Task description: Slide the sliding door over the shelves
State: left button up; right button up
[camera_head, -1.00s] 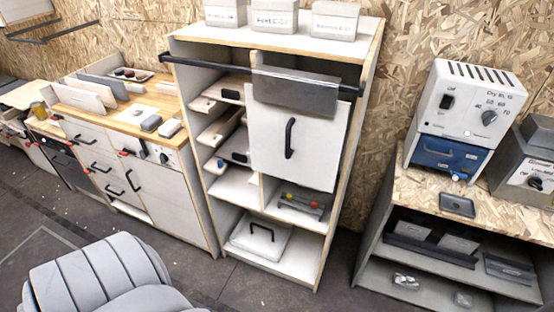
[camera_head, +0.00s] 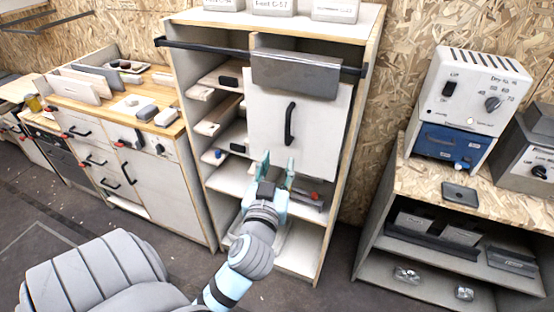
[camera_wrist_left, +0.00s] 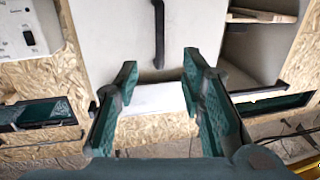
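The white sliding door (camera_head: 325,125) hangs on the right half of the tall cabinet, under a grey metal cover (camera_head: 295,77). Its black vertical handle (camera_head: 290,123) is near the door's middle; the handle also shows at the top of the left wrist view (camera_wrist_left: 158,30). The shelves (camera_head: 212,128) left of the door are uncovered. My left gripper (camera_head: 277,166) is open and empty, below the handle, fingers pointing up toward it and apart from it. In the left wrist view the two green fingers (camera_wrist_left: 160,65) are spread. My right gripper is not in view.
A black rail (camera_head: 200,48) crosses the cabinet's top front. A workbench with drawers (camera_head: 95,150) stands at left, an oven-like unit (camera_head: 475,95) on a low shelf at right. A grey padded shape (camera_head: 85,275) fills the lower left.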

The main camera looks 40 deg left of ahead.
aim_at(287, 131)
pick_arm(q)
jog(key=shift+w, duration=0.15)
jog(key=p+x, duration=0.1)
jog(key=x, duration=1.3)
jog(key=shift+w+a, duration=0.15)
jog(key=shift+a, duration=0.05)
grip_shut()
